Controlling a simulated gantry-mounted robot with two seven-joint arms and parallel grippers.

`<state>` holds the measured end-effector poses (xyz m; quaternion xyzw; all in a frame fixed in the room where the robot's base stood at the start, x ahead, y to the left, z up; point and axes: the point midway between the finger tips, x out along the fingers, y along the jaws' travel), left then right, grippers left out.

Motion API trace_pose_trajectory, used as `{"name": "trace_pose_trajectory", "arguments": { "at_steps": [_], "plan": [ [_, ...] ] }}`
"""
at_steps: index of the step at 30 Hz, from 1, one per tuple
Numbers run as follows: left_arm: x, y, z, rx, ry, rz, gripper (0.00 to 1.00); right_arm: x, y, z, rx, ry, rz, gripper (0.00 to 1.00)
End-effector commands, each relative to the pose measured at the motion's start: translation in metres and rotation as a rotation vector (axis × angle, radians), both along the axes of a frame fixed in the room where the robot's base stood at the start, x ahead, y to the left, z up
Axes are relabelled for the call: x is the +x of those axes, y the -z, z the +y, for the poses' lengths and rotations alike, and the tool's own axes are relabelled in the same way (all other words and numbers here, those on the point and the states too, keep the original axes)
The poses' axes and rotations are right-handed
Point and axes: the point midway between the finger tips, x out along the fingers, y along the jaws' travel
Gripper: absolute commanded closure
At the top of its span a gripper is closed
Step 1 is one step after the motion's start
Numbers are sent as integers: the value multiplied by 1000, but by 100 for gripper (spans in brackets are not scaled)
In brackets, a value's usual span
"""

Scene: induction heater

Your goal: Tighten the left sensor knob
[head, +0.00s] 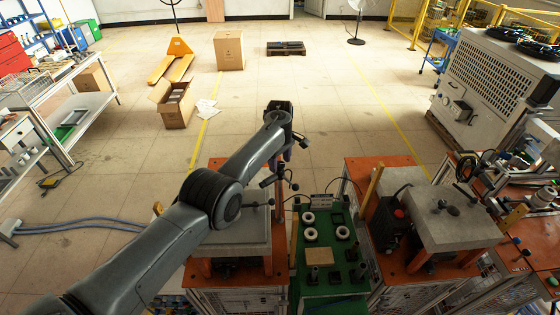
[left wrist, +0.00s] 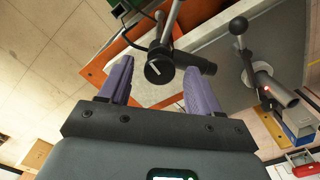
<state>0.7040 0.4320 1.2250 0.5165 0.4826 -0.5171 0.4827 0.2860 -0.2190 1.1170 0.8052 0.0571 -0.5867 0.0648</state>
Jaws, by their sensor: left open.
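A round black knob (left wrist: 154,74) with a pale line on its face sits on a metal post in the left wrist view. My left gripper (left wrist: 158,68) is open, its two purple fingers on either side of the knob. I see no clear contact between fingers and knob. In the head view my left gripper (head: 287,152) hangs over the far edge of the left station, beside a thin post with dark clamps (head: 279,181). The knob itself is too small to make out clearly there. My right gripper is not in view.
A black-balled lever (left wrist: 240,42) stands right of the knob on the grey slab. A green work surface (head: 325,228) with white rings lies between the left station and the right station's grey slab (head: 440,218). Open floor lies beyond the stations.

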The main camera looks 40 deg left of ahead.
Motion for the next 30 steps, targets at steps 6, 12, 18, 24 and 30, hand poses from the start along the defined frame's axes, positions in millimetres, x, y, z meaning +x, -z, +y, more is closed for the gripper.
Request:
{"name": "trace_pose_trajectory", "arguments": {
  "at_steps": [6, 12, 18, 24, 30],
  "plan": [
    [0, 2, 0, 0, 0, -1, 37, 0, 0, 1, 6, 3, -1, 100],
    [0, 2, 0, 0, 0, -1, 49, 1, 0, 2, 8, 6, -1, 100],
    [0, 2, 0, 0, 0, -1, 80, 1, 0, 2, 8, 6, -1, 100],
    [0, 2, 0, 0, 2, -1, 93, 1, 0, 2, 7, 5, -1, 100],
    [0, 1, 0, 0, 39, -1, 93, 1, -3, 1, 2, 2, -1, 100]
  ]
}}
